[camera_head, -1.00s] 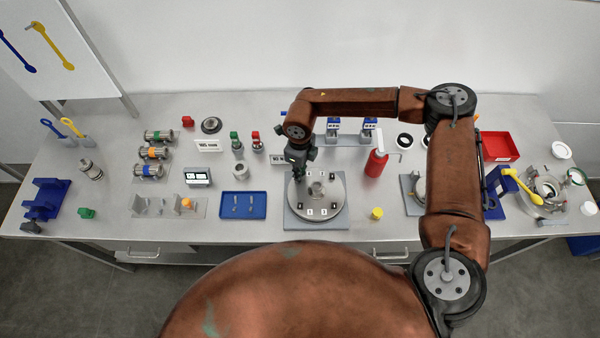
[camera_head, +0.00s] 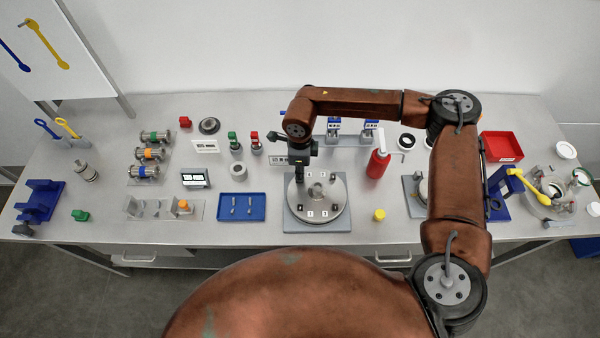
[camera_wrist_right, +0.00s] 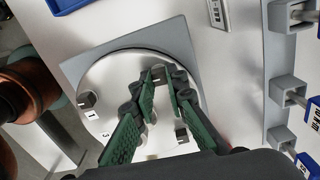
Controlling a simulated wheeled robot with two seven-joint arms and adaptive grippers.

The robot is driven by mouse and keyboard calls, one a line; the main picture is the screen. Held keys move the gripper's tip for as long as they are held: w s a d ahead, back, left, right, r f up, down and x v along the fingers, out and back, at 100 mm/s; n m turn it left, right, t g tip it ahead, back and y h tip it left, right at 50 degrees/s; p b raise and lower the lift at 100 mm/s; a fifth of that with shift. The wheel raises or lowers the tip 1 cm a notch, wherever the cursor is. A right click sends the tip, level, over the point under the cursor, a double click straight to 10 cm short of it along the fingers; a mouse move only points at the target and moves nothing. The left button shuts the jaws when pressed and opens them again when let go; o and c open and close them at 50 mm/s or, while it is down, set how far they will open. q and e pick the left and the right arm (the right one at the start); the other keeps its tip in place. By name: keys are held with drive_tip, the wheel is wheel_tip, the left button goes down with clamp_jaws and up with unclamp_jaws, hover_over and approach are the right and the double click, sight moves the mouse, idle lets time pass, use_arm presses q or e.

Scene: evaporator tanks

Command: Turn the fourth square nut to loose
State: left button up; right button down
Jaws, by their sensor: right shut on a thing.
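A round metal disc (camera_head: 342,203) on a grey square base (camera_head: 290,222) stands at the middle front of the table. Small dark square nuts with number labels sit around its face, and a short hub (camera_head: 317,190) rises at its centre. My right gripper (camera_head: 299,178) points down at the disc's back left part. In the wrist view its green-padded fingers (camera_wrist_right: 165,80) close at the tips on a small square nut, mostly hidden by them. Nuts show beside label 1 (camera_wrist_right: 85,99) and near the right finger (camera_wrist_right: 182,136). The held nut's label is not readable. My left gripper is out of view.
A blue tray (camera_head: 258,216) lies left of the disc. A red bottle (camera_head: 377,165) and a yellow-capped piece (camera_head: 379,215) stand to its right. A rack with blue-labelled holders (camera_head: 350,141) stands behind. The table strip in front of the tray is clear.

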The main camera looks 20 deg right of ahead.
drive_tip(key=c, duration=1.9)
unclamp_jaws()
drive_tip(key=shift+c, duration=0.2)
wheel_tip(320, 180, up, 12)
